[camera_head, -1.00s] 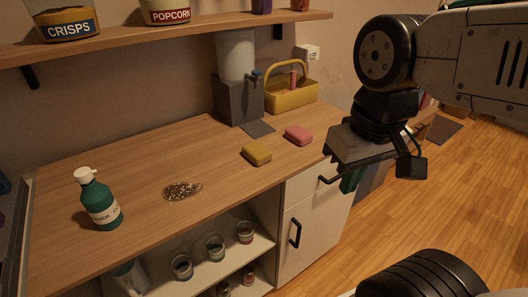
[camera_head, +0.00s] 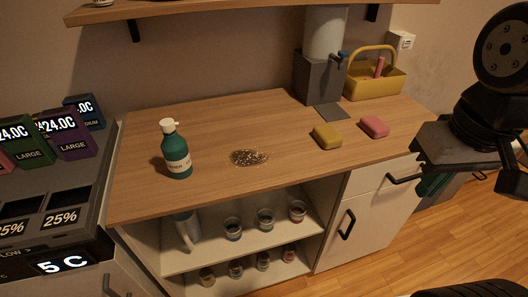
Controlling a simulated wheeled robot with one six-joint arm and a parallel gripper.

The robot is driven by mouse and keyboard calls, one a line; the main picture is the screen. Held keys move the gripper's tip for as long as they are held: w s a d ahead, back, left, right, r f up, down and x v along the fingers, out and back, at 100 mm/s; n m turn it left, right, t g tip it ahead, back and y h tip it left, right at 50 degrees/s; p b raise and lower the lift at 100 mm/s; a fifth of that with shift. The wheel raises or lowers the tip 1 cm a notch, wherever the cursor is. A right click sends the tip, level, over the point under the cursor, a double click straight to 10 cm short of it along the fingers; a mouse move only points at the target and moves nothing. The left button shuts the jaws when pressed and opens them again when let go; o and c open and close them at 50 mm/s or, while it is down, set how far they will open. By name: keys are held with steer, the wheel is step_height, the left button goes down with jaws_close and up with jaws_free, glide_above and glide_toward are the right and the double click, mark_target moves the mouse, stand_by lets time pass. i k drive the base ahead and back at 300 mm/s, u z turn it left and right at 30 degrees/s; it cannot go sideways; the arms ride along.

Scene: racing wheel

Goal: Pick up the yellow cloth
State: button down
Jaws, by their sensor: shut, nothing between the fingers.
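The yellow cloth (camera_head: 327,136) is a small folded block lying flat on the wooden counter (camera_head: 210,195), right of the middle. A similar pink cloth (camera_head: 374,127) lies just to its right, apart from it. My gripper (camera_head: 440,165) hangs at the right of the view, in front of the counter's right end and well to the right of the yellow cloth. It is shut and empty.
A speckled spill (camera_head: 249,158) lies left of the yellow cloth. A green bottle (camera_head: 176,152) stands farther left. Behind are a grey dispenser (camera_head: 318,78) and a yellow basket (camera_head: 375,84). A shelf (camera_head: 240,10) overhangs the back. Cups (camera_head: 265,219) stand below.

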mark_target(326, 134)
steer(key=u, duration=0.55)
steer(key=k, duration=1.25)
steer(key=u, duration=0.5)
steer(key=i, duration=1)
steer(key=z, duration=1.1)
steer(key=i, duration=0.85)
steer(key=z, duration=0.65)
